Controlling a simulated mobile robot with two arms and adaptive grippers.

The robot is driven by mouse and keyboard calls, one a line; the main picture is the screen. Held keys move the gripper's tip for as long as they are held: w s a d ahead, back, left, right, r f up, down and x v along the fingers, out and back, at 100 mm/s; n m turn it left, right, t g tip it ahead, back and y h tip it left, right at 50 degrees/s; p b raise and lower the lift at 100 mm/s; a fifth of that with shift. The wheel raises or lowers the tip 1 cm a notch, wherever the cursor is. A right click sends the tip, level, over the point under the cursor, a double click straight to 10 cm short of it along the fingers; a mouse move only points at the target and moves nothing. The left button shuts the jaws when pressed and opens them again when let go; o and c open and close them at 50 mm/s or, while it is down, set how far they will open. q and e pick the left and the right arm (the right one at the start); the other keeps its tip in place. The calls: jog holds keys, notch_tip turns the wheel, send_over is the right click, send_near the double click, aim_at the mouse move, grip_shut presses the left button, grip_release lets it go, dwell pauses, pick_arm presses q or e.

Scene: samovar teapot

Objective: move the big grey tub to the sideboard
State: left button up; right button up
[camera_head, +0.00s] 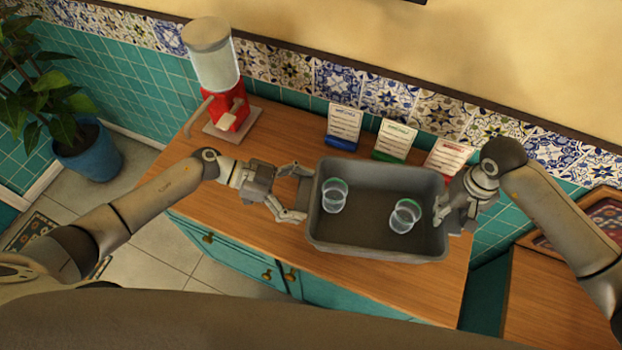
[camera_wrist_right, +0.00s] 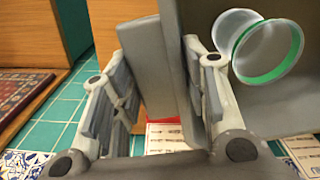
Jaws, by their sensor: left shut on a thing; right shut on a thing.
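The big grey tub (camera_head: 375,237) is over the wooden top of the teal sideboard (camera_head: 240,180); I cannot tell whether it rests on it or hangs just above. Two clear glasses with green rims, one at the left (camera_head: 334,196) and one at the right (camera_head: 405,216), stand upright inside. My left gripper (camera_head: 297,193) is shut on the tub's left side. My right gripper (camera_head: 442,207) is shut on its right side. In the right wrist view, that gripper (camera_wrist_right: 155,75) has the tub's grey wall (camera_wrist_right: 150,65) between its fingers, and one glass (camera_wrist_right: 265,45) shows inside.
A red dispenser with a clear tank (camera_head: 215,65) stands at the sideboard's back left. Three cards on blue (camera_head: 343,140), green (camera_head: 392,145) and red (camera_head: 445,160) bases stand behind the tub. Another wooden surface (camera_head: 550,300) is at right.

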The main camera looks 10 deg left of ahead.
pick_arm(q)
jog(key=shift+d+f, duration=0.1)
jog(key=shift+f, duration=0.1)
pick_arm(e)
jog(key=shift+w+f, duration=0.15)
jog(key=shift+f, duration=0.1)
pick_arm(q)
jog(key=shift+s+f+b, duration=0.15)
jog(key=shift+f+b, duration=0.4)
jog(key=shift+b, duration=0.25)
pick_arm(e)
jog(key=shift+s+f, duration=0.2)
jog(key=shift+f, duration=0.35)
pick_arm(q)
jog(key=shift+f+b, duration=0.9)
jog(key=shift+f, duration=0.05)
pick_arm(e)
jog(key=shift+w+f, duration=0.1)
jog(key=shift+f, duration=0.85)
pick_arm(q)
jog(key=shift+f+b, duration=0.65)
pick_arm(e)
jog(key=shift+f, duration=0.6)
pick_arm(q)
jog(key=o, duration=1.1)
jog(key=shift+r, duration=0.15)
pick_arm(e)
jog(key=o, duration=1.1)
jog(key=shift+r, duration=0.15)
jog(key=shift+o, duration=1.4)
